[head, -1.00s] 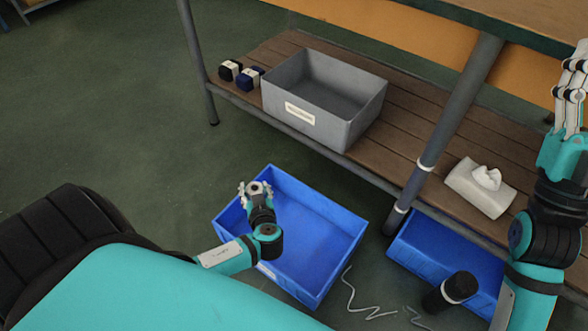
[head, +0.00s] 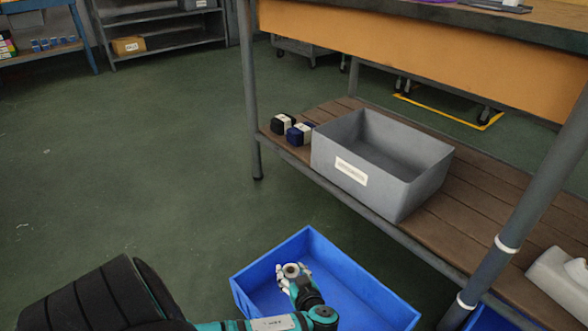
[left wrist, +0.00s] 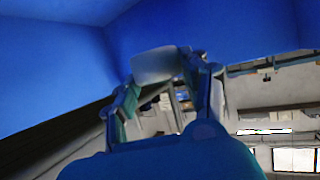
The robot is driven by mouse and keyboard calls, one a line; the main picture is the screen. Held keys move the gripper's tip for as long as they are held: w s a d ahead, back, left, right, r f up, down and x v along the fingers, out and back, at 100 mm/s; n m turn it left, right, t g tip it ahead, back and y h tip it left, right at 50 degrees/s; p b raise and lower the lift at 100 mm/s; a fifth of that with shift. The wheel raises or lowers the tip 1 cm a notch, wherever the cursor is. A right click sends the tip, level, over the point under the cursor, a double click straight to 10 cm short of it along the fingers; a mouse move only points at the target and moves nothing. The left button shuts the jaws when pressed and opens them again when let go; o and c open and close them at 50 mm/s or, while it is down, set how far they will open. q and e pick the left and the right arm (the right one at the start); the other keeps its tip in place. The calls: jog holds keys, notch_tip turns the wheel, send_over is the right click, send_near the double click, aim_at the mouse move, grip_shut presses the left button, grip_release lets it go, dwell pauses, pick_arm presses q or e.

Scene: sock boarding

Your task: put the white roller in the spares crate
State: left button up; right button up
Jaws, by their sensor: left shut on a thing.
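My left gripper (head: 292,275) is shut on the white roller, which shows in the left wrist view (left wrist: 156,65) as a pale piece between the fingertips. In the head view the roller (head: 291,269) shows as a small round end with a dark centre. The gripper is over or inside the front blue crate (head: 370,275), near its left side; its height against the rim is hard to tell. Blue walls show around it in the left wrist view. A grey crate (head: 350,171) with an unreadable label stands on the low shelf. Which crate is for spares cannot be read.
Two dark sock bundles with pale bands (head: 292,128) lie left of the grey crate on the wooden shelf (head: 480,215). A table leg (head: 540,190) stands at the right, by a white tissue pack (head: 560,275). Open green floor (head: 150,180) lies to the left.

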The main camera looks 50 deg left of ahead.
aim_at(292, 279)
pick_arm(q)
notch_tip(292, 279, down, 3)
jog(key=shift+f+b, duration=0.1)
jog(key=shift+b, duration=0.95)
jog(key=shift+f, duration=0.2)
jog(key=shift+f+b, duration=0.5)
jog(key=shift+f, duration=0.15)
jog(key=o, duration=1.2)
jog(key=shift+r, duration=0.1)
